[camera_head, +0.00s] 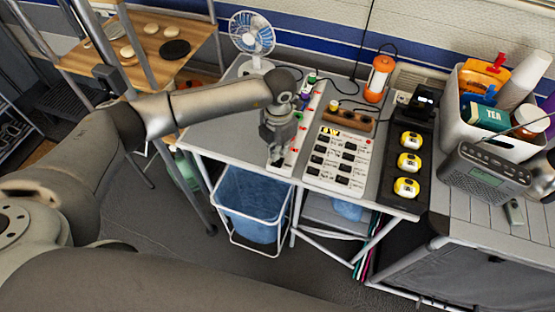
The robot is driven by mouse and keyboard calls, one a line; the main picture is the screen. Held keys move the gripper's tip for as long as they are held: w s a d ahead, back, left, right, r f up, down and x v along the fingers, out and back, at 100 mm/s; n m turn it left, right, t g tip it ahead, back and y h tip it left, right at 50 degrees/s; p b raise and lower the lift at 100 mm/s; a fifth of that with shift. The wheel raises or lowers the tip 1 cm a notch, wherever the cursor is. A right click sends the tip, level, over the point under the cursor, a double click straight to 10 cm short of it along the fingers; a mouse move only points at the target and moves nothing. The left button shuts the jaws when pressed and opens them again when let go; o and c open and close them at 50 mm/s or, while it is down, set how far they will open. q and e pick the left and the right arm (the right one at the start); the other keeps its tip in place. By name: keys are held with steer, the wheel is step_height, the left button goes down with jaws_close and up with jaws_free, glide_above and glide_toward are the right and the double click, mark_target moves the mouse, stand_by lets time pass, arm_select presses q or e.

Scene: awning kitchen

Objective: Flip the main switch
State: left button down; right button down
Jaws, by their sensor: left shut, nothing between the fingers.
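My left gripper (276,158) points down over the near end of a long white power strip (301,126) with red switches. It is shut with nothing held, and it hides part of the strip's near end. I cannot tell whether the fingertips touch the strip. Right of it lies a white panel (338,160) with rows of black switches or sockets and a yellow warning mark. Which control is the main switch is too small to tell. My right gripper does not show.
The grey table (230,131) also holds a fan (252,36), an orange lantern (380,75) and a black strip with yellow units (409,162). A radio (485,172) and white bin (487,115) stand at right. Cables cross the back.

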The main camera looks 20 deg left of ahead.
arm_select(q)
steer(key=shift+s+f+b, duration=0.1)
steer(key=shift+f+b, duration=0.75)
steer(key=shift+f, duration=0.15)
stand_by(0.3)
steer(key=shift+r+p, duration=0.55)
steer(key=shift+r, duration=0.25)
steer(key=shift+r+p, duration=1.5)
steer(key=shift+r, duration=1.25)
